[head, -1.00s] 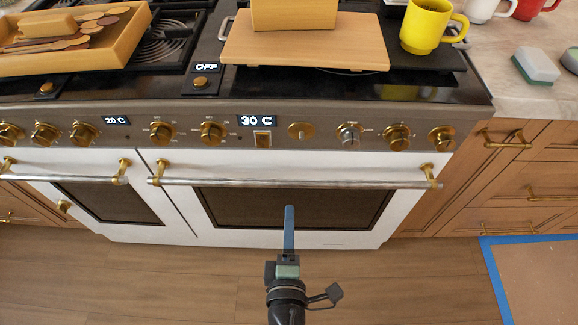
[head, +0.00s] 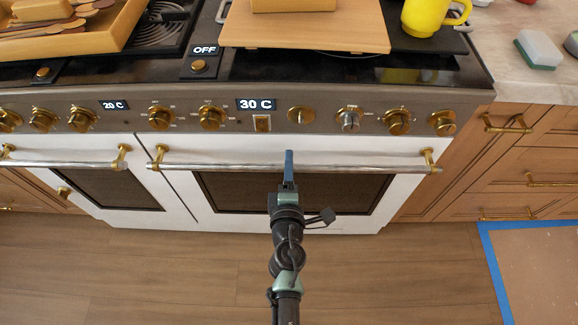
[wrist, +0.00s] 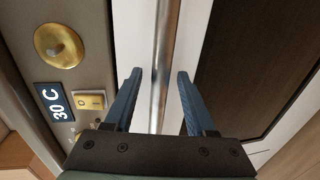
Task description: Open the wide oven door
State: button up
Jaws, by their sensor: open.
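The wide oven door (head: 210,187) is white with a dark window and appears closed. Its long silver handle bar (head: 360,168) runs across the top on brass end mounts. My gripper (head: 289,155) is in front of the door at the middle of the bar. In the wrist view my gripper (wrist: 160,75) is open, with one blue finger on each side of the handle bar (wrist: 160,50). The bar runs between the fingers, and I see no clear contact. The dark door window (wrist: 250,60) lies to the right there.
Brass knobs and a 30 C display (head: 256,104) line the panel above the handle. A narrower oven door (head: 110,185) is at the left. Wooden drawers (head: 520,160) stand at the right. The wooden floor (head: 160,270) in front is clear, with a blue-edged mat (head: 545,265) at right.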

jog(key=shift+w, duration=0.2)
grip_shut()
dwell(1.4)
